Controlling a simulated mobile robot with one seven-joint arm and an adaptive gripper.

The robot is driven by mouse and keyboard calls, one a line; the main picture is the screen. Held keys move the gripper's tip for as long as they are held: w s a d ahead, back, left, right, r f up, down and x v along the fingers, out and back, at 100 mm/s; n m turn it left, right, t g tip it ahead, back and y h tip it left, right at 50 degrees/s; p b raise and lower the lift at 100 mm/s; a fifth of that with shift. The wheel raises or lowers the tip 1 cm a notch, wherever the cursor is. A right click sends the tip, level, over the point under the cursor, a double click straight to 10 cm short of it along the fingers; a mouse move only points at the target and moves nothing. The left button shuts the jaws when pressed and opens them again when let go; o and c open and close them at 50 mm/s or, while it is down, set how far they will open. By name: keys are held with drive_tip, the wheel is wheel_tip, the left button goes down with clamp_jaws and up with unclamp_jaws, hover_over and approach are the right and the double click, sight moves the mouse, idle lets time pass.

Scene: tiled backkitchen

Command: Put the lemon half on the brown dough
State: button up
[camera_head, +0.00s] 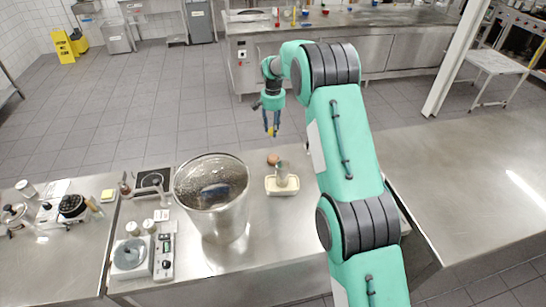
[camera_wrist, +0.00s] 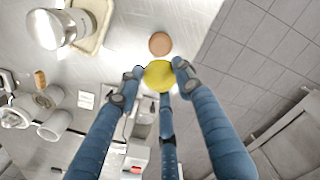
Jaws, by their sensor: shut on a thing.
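The lemon half (camera_wrist: 159,76) is a yellow round piece held between the blue fingers of my gripper (camera_wrist: 157,82) in the wrist view. In the head view, my gripper (camera_head: 271,124) hangs fingers down, with the small yellow lemon half (camera_head: 271,133) at its tips, in the air over the counter's far edge. The brown dough (camera_head: 273,159) is a small round lump on the steel counter, below the gripper in the picture. In the wrist view the brown dough (camera_wrist: 160,43) shows just above the lemon half, apart from it.
A large steel pot (camera_head: 229,222) is to the left. Scales (camera_head: 130,256) and small containers stand further left. The counter right of my arm is bare.

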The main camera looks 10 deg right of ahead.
hover_over(273, 157)
wheel_tip(273, 157, down, 5)
drive_tip(key=shift+w, duration=0.1)
idle(0.3)
drive_tip(key=shift+f, duration=3.15)
drive_tip(key=shift+f, duration=1.85)
drive_tip(key=shift+f, duration=0.15)
drive_tip(key=o, duration=1.1)
drive_tip(key=shift+o, duration=0.2)
